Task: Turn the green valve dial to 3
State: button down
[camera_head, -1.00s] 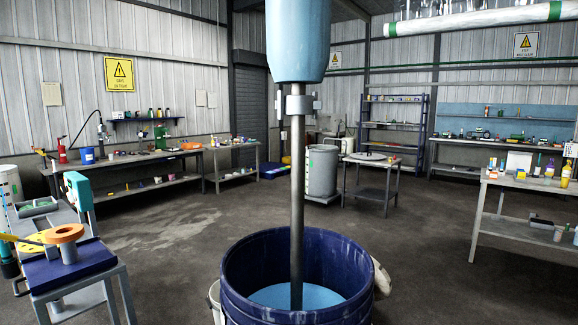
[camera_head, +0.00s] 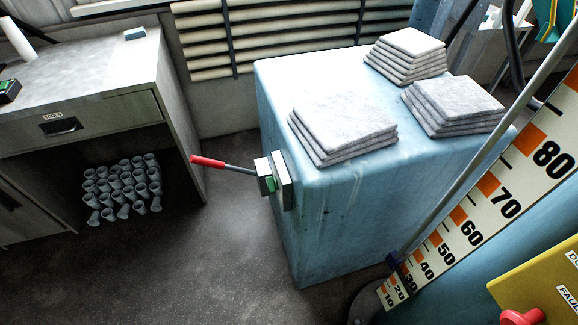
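I cannot make out a green valve dial with numbers in this view. A small green part (camera_head: 270,184) sits on a grey switch box on the left side of a pale blue cabinet (camera_head: 335,215). A lever with a red handle (camera_head: 207,161) sticks out to the left from that box. My gripper is not in view.
Stacks of grey cloths (camera_head: 342,128) lie on the cabinet. A scale board (camera_head: 500,205) with a rod slants across the right. A yellow panel (camera_head: 545,280) with a red knob (camera_head: 522,317) is at lower right. A workbench (camera_head: 90,75) stands left, above several grey cups (camera_head: 122,183). The floor between is clear.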

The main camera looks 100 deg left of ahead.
aim_at(272, 182)
jog(key=u, duration=2.15)
